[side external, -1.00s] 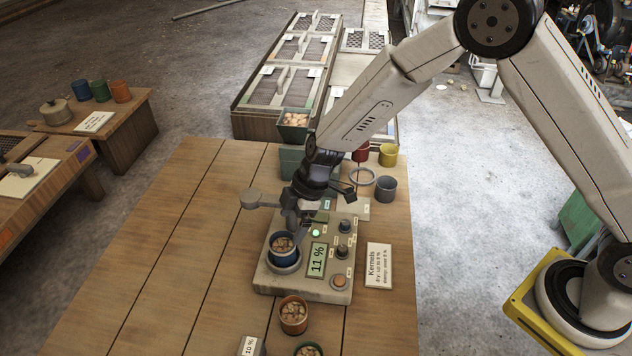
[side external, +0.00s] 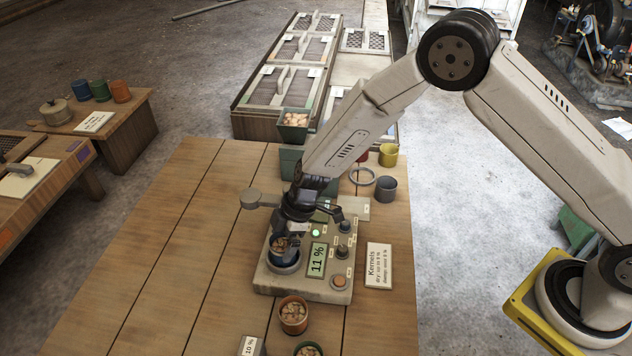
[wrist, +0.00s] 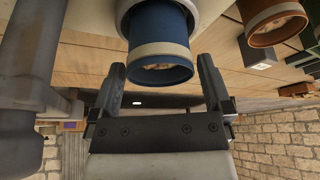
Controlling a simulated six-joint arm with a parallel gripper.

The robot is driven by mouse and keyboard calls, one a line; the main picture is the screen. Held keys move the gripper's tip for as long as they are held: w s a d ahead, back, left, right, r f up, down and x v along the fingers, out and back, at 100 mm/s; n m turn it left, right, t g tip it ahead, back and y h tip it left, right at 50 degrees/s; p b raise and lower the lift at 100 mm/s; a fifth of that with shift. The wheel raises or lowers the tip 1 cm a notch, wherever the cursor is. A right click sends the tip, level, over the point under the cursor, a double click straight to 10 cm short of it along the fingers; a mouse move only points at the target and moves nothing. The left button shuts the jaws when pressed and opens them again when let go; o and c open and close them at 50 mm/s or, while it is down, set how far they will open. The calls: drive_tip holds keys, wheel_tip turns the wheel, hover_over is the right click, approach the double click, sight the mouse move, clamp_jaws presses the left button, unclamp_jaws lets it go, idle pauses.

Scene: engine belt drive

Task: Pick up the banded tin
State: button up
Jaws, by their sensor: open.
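The blue tin with a pale band (side external: 284,258) stands in the round seat of the tester (side external: 306,287), with brown kernels inside. In the wrist view the banded tin (wrist: 160,35) shows its cream band and blue rim. My gripper (side external: 288,238) is right over the tin in the side view and partly hides it. In the wrist view my gripper (wrist: 160,66) is open, with one finger to each side of the tin's rim. A gap shows between each finger and the tin, and nothing is held.
The tester has a lit display reading 11 % and several knobs. An orange tin of kernels (side external: 293,315) and a green tin (side external: 308,349) stand in front. A grey arm with a round end (side external: 256,200) sticks out beside the tester. The table's left part is clear.

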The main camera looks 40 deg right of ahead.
drive_tip(key=shift+a+f, duration=0.25)
drive_tip(key=shift+f, duration=0.25)
clamp_jaws()
idle(0.3)
drive_tip(key=shift+r, duration=0.2)
